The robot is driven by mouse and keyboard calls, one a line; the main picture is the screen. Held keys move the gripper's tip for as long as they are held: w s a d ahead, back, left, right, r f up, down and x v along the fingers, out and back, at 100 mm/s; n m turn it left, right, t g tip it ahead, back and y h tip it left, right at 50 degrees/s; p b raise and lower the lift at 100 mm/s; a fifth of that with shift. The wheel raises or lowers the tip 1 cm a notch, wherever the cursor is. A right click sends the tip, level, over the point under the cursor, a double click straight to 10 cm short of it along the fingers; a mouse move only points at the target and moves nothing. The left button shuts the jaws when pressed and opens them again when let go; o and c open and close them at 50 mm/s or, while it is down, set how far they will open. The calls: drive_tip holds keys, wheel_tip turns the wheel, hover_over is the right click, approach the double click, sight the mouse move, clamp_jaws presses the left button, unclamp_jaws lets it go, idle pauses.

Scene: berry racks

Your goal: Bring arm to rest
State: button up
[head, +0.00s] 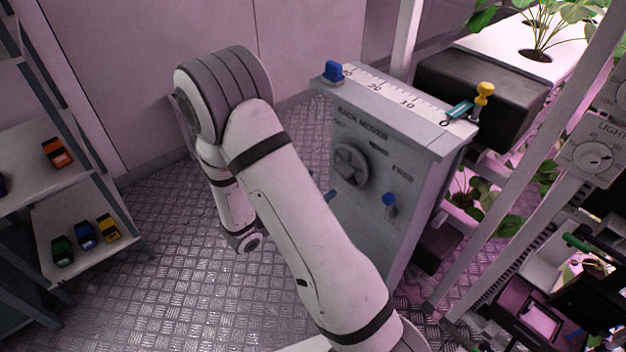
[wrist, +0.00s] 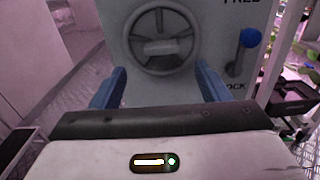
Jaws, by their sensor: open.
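My arm (head: 300,220) reaches up from the bottom of the head view and bends down at its elbow. In the wrist view my gripper (wrist: 160,90) shows two blue fingers spread apart with nothing between them. The fingers point toward the grey rack mover cabinet, whose round handwheel (wrist: 161,40) lies beyond them. In the head view the handwheel (head: 351,165) is on the cabinet's front face. The gripper is mostly hidden behind my arm there. I cannot tell the exact gap between the fingers and the wheel.
The rack mover cabinet (head: 425,200) has a blue-knobbed lever (head: 389,203) and a scale (head: 400,95) on top. A shelf (head: 60,205) with coloured items stands left. Plant racks (head: 530,170) stand right. The metal floor (head: 170,270) between is clear.

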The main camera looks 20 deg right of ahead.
drive_tip(key=s+d+r+m+g+y+p, duration=0.3)
drive_tip(key=s+r+m+g+y+p, duration=0.5)
drive_tip(key=s+r+m, duration=0.5)
drive_tip(key=s+a+r+m+t+y+p, duration=0.3)
drive_tip(key=a+r+m+y, duration=0.5)
drive_tip(key=r, duration=0.4)
drive_tip(key=shift+s+a+m+t+y, duration=0.4)
drive_tip(key=shift+a+t+y, duration=0.15)
drive_tip(key=shift+t, duration=0.15)
drive_tip(key=shift+c, duration=0.2)
